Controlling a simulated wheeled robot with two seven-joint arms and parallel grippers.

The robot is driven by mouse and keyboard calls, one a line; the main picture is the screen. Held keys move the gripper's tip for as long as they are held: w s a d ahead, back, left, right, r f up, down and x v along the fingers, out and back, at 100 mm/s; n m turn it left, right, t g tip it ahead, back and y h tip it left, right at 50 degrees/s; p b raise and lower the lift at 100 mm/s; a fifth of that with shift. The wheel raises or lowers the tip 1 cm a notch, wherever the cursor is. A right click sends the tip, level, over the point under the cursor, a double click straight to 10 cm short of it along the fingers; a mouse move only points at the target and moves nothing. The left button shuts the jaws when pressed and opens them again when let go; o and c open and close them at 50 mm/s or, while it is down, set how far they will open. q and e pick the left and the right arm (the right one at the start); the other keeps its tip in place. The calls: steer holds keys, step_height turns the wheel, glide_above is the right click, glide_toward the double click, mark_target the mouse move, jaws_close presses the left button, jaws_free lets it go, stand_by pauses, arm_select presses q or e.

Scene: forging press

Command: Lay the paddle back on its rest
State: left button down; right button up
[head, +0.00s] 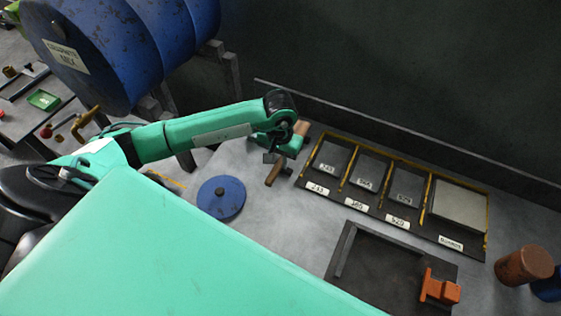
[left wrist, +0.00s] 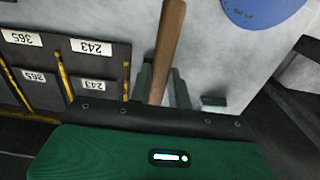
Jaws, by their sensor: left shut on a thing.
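My left gripper (head: 273,160) is at the middle of the head view, above the grey table and just left of the slotted rack. It is shut on a brown wooden handle, which I take for the paddle (head: 272,176). In the left wrist view the handle (left wrist: 168,45) runs up from between the fingers (left wrist: 160,88). The far part of the paddle is hidden by the gripper. I cannot make out whether it touches the table. I cannot identify the paddle's rest for certain. My right gripper is not in view.
A dark rack (head: 372,205) with yellow dividers and number labels lies to the right. A blue disc (head: 221,199) lies left of the handle. A dark tray (head: 345,250) with an orange block (head: 440,287) is in front.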

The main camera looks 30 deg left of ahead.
arm_select(q)
steer(key=w+f+b, duration=0.2)
steer(key=w+f, duration=0.1)
steer(key=shift+w+a+f, duration=0.1)
steer(key=shift+w+f, duration=0.15)
steer(key=shift+w, duration=0.1)
steer(key=shift+f+b, duration=0.6)
steer(key=shift+b, duration=0.1)
steer(key=shift+b, duration=0.4)
stand_by(0.3)
steer(key=shift+f+b, duration=0.5)
steer(key=shift+b, duration=0.2)
stand_by(0.3)
steer(key=c, duration=1.2)
jaws_free()
steer(key=shift+r, duration=0.1)
step_height(320, 180, up, 12)
steer(key=b, duration=0.3)
steer(key=shift+r, duration=0.25)
steer(key=shift+s+r, duration=0.1)
steer(key=shift+r, duration=0.55)
